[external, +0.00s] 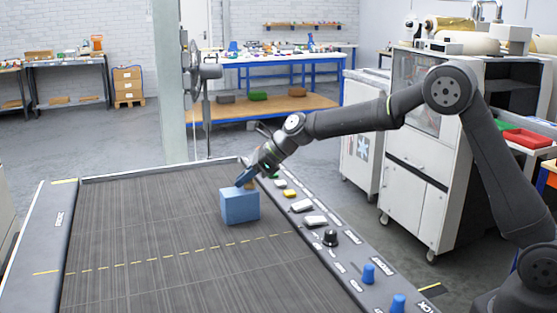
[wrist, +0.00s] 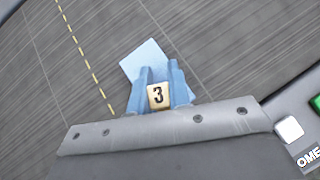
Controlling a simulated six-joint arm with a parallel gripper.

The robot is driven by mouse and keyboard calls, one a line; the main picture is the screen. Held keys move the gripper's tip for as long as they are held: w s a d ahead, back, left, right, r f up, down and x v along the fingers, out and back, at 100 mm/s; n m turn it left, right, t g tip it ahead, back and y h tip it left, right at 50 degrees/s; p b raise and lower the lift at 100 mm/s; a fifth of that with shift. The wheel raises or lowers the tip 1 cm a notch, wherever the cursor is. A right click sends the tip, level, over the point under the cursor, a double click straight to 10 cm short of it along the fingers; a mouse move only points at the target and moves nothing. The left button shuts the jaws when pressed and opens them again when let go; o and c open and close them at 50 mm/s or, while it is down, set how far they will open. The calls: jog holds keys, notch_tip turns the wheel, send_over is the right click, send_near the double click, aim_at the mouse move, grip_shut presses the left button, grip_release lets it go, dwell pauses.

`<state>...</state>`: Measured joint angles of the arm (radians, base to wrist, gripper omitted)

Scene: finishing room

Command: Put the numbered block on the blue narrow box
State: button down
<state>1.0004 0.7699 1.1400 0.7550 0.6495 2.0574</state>
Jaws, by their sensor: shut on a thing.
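The blue narrow box (external: 240,207) stands upright on the dark belt, close to the belt's right-hand rail. Its pale blue top also shows in the wrist view (wrist: 143,57), partly covered by my fingers. My gripper (external: 245,180) is over the top of the box in the external view. In the wrist view its blue fingers (wrist: 158,84) are shut on the numbered block (wrist: 157,95), a small cream block with a black 3. In the external view I cannot make the block out. I cannot tell whether the block touches the box top.
The belt (external: 130,225) is clear around the box, with a dashed yellow line across it. The right-hand rail carries buttons, a black knob (external: 330,238) and blue knobs (external: 368,273). A post with a fan (external: 200,75) stands behind the belt. A white cabinet (external: 408,170) stands at the right.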

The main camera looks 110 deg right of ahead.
jog(key=shift+f, duration=0.2)
jog(key=c, duration=1.3)
grip_release()
jog(key=shift+c, duration=0.2)
jog(key=shift+r, duration=0.1)
jog(key=shift+r, duration=0.2)
jog(key=v, duration=1.2)
jog(key=shift+f, duration=0.15)
